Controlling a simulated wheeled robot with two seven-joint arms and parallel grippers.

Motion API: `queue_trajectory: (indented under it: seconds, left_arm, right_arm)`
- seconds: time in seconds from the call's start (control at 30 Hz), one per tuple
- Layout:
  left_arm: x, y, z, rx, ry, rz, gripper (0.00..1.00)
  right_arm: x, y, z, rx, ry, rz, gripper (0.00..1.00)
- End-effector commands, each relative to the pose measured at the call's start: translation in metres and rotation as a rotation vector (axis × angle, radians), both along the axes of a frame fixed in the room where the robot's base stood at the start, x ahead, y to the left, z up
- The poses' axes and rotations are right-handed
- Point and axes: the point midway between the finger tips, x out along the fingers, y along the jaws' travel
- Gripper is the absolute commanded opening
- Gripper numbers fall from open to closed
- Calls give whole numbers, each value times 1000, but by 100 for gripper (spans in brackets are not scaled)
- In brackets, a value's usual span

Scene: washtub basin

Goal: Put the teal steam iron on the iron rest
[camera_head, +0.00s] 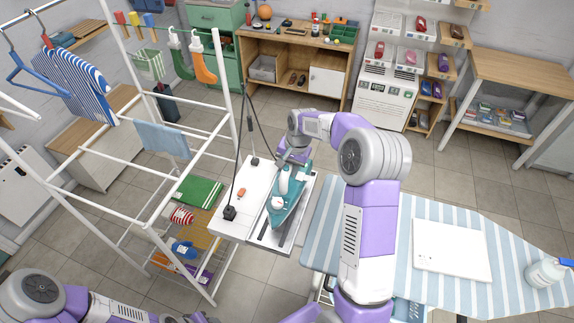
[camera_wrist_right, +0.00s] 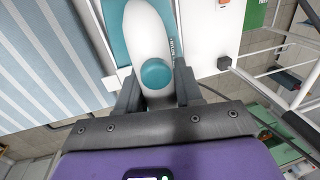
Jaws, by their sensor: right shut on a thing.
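The teal steam iron (camera_head: 285,205) has a teal body and a white handle. My right gripper (camera_head: 294,158) is shut on the rear of its white handle. In the right wrist view, the handle (camera_wrist_right: 145,30) with a round teal knob sits between the fingers of the right gripper (camera_wrist_right: 157,88). The iron is over the iron rest (camera_head: 262,240), a pale stand with dark rails on the right of the white stand top. I cannot tell whether the iron touches the rest. My left arm shows at the bottom left, but its gripper fingers are out of view.
A striped ironing board (camera_head: 400,240) with a folded white cloth (camera_head: 452,250) and a spray bottle (camera_head: 545,272) lies to the right. A white drying rack (camera_head: 130,190) stands to the left. A dark cord holder (camera_head: 230,212) stands on the white top.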

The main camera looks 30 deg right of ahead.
Motion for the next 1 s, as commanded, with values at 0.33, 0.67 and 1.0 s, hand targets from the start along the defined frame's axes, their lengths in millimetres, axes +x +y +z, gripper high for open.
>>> queue_trajectory:
  seconds: [0.33, 0.67, 1.0]
  left_arm:
    - [0, 0, -1, 0, 0, 0, 43]
    - [0, 0, -1, 0, -1, 0, 43]
    - [0, 0, -2, 0, -1, 0, 43]
  right_arm:
    - [1, 0, -24, -1, -6, 2, 0]
    - [2, 0, -45, -2, -8, 2, 0]
    - [0, 0, -48, -1, -2, 2, 60]
